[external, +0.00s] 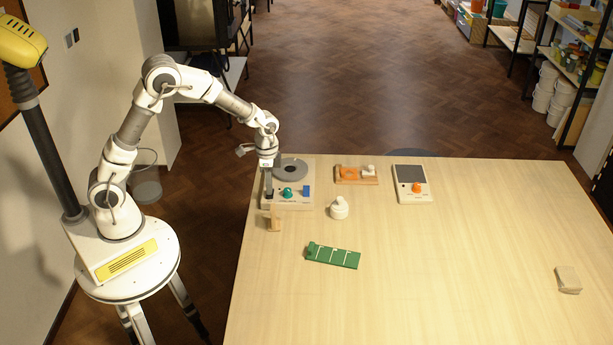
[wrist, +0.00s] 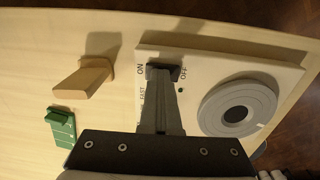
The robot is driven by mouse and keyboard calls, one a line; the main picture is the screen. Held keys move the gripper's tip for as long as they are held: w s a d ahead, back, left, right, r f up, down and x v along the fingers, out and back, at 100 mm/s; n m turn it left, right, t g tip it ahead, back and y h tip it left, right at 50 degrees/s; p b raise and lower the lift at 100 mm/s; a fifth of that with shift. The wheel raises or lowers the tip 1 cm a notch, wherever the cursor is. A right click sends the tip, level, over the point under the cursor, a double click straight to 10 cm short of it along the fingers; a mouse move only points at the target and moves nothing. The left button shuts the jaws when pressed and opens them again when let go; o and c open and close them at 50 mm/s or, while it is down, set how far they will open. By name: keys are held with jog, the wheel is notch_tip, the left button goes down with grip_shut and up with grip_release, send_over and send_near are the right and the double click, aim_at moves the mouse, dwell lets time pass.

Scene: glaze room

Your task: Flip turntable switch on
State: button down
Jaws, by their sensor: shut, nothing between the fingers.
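The turntable unit is a cream box (external: 293,204) with a grey round wheel (external: 291,168), a green knob (external: 287,192) and a blue part (external: 306,191), at the table's far left corner. In the wrist view its top carries the wheel (wrist: 237,108) and the printed words ON and OFF. A dark switch area (wrist: 164,67) lies between those words. My gripper (external: 268,192) is shut and points down over the box's left side. In the wrist view its fingertips (wrist: 163,74) are at the switch and cover most of it. I cannot tell the switch's position or whether they touch.
A wooden piece (external: 274,218) stands just in front of the box. A white jar (external: 339,208), a wooden tray (external: 345,181), a device with an orange knob (external: 411,184) and a green board (external: 332,256) are nearby. A beige block (external: 568,280) lies far right; the table between is clear.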

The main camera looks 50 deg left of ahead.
jog(key=shift+w+a+f, duration=0.15)
jog(key=shift+a+f, duration=0.15)
jog(key=shift+a, duration=0.1)
jog(key=shift+r+p, duration=0.4)
jog(key=shift+r, duration=0.1)
notch_tip(320, 180, up, 14)
jog(key=p, duration=0.2)
jog(key=shift+w+f, duration=0.2)
jog(key=shift+w, duration=0.05)
jog(key=g+b, duration=0.1)
jog(key=b, duration=0.1)
jog(key=shift+w+r+h+b, duration=0.1)
jog(key=shift+h+b, duration=0.3)
